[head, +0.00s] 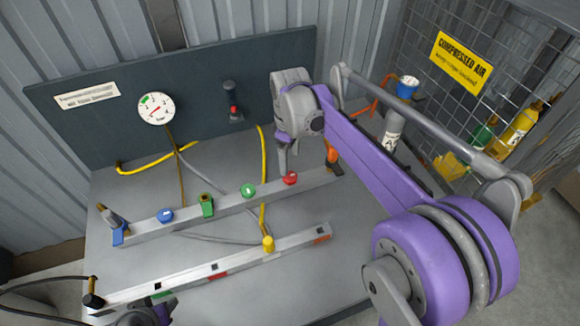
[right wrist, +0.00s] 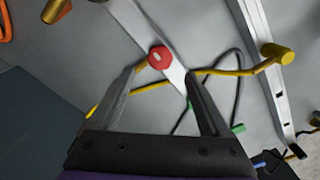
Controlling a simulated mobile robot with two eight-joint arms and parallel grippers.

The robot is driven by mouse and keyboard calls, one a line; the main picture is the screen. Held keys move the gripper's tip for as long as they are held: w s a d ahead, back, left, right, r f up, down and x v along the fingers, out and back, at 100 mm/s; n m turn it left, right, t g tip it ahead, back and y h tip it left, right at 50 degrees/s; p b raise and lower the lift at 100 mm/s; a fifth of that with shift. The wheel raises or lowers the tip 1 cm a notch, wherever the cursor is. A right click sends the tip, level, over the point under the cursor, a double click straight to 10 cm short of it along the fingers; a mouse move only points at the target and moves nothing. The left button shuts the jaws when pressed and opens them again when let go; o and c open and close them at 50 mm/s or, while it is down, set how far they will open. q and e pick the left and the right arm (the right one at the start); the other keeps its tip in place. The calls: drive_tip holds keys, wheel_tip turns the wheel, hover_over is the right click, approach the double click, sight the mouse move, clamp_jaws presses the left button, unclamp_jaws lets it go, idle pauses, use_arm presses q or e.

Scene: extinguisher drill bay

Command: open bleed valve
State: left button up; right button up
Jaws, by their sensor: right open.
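A red knob (head: 290,177) stands on the rear grey rail (head: 230,201), near its right part. Which fitting is the bleed valve is not labelled legibly. My right gripper (head: 287,157) is just above and behind the red knob, pointing down. In the right wrist view the gripper (right wrist: 160,78) is open, and the red knob (right wrist: 159,57) shows just beyond the fingertips, between their lines. Nothing is held. My left gripper (head: 140,316) shows only in part at the bottom edge, and its fingers cannot be made out.
The rear rail also bears a green knob (head: 248,190), a green fitting (head: 207,204) and a blue knob (head: 165,215). The front rail (head: 200,275) holds a yellow fitting (head: 268,243). Yellow and grey hoses cross the bench. A gauge (head: 156,108) hangs on the back panel.

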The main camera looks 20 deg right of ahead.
use_arm(q)
drive_tip(key=shift+r, duration=0.2)
use_arm(e)
drive_tip(key=shift+r, duration=1.95)
use_arm(q)
drive_tip(key=r+p, duration=0.1)
drive_tip(key=w+r+p, duration=0.1)
drive_tip(key=r+p, duration=0.1)
drive_tip(key=shift+r, duration=0.15)
use_arm(e)
drive_tip(key=s+a+f+m+t, duration=0.2)
drive_tip(key=s+f+m, duration=0.1)
drive_tip(key=s, duration=0.7)
drive_tip(key=s+a+f+m+t, duration=0.2)
drive_tip(key=s+m, duration=0.3)
drive_tip(key=s, duration=0.5)
drive_tip(key=shift+s+f+m+t, duration=0.35)
drive_tip(key=shift+f+t, duration=0.35)
drive_tip(key=shift+f, duration=0.2)
